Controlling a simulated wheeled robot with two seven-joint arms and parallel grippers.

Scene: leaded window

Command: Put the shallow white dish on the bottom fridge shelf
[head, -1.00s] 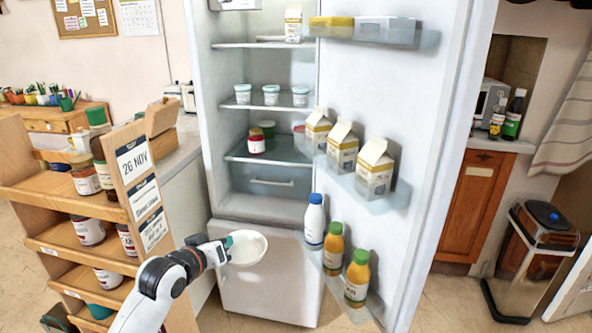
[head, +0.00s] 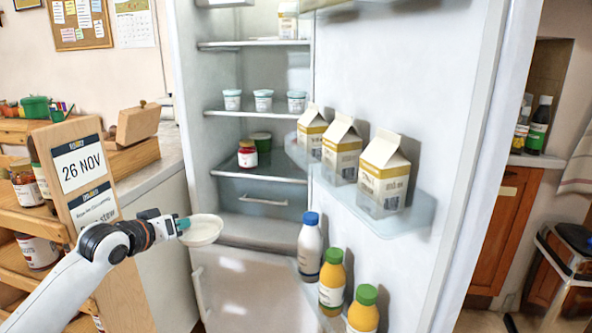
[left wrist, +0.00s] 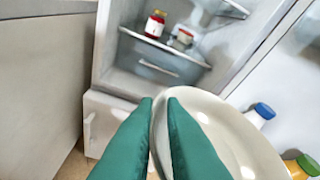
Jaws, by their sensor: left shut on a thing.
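The shallow white dish (head: 203,230) is held by its left rim in my left gripper (head: 183,226), in front of the open fridge. In the left wrist view the two green fingers (left wrist: 160,125) are shut on the rim of the dish (left wrist: 225,130). The bottom fridge shelf (head: 265,170) is glass, above a drawer (head: 262,199). The dish is outside the fridge, lower than this shelf. My right gripper is not in view.
The open door at right has a rack of cartons (head: 340,148) and lower bottles (head: 332,282) close to the dish's right. A wooden rack (head: 85,180) of jars stands left. White cups (head: 264,100) stand one shelf up.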

